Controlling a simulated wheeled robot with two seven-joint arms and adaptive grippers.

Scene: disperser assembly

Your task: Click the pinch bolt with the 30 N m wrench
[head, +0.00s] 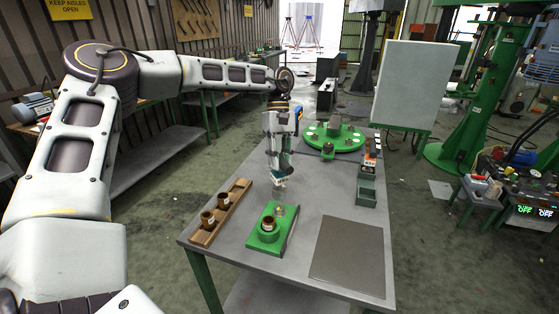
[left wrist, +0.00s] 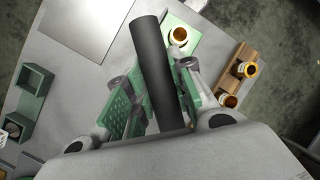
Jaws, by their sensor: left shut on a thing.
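My left gripper (head: 279,180) points down over the table, just behind the green fixture block (head: 262,244). In the left wrist view its green-padded fingers are shut on a dark cylindrical bar (left wrist: 150,65), which looks like the handle of the wrench. The bar reaches up the picture towards the fixture (left wrist: 196,22). The fixture carries a brass-coloured round part (head: 269,224) and a small metal part beside it. I cannot make out the pinch bolt or the wrench's working end. My right gripper is not in view.
A wooden tray (head: 236,196) with two brass cups lies left of the fixture. A grey mat (head: 347,250) covers the front right. A green bin (head: 367,188) stands behind the mat, and a green round turntable (head: 345,144) is at the back.

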